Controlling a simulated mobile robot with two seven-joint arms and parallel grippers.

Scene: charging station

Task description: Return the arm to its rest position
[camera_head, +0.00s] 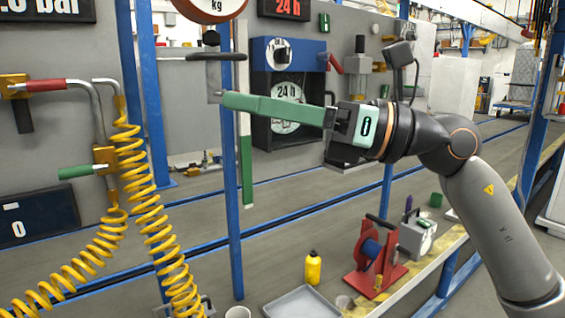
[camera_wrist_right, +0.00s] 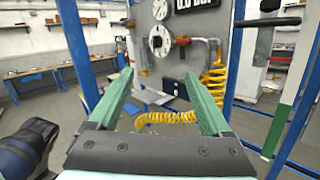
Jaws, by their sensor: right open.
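My right arm (camera_head: 495,215) reaches in from the right side of the head view, with its forearm raised and its wrist pointing left. My right gripper (camera_head: 228,100) has long green fingers, seen nearly side-on in front of the grey panel. In the right wrist view the gripper (camera_wrist_right: 159,77) has its two green fingers well apart with nothing between them. In the head view the fingertips appear just below a black horizontal handle (camera_head: 217,57); I cannot tell the gap in depth. My left gripper is not in view.
Yellow coiled hoses (camera_head: 150,215) hang from the panel at the left. A blue post (camera_head: 231,200) stands behind the fingertips. Below are a yellow bottle (camera_head: 313,268), a grey tray (camera_head: 300,303) and a red reel stand (camera_head: 372,262). The dark-faced gauge box (camera_head: 262,130) is behind the gripper.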

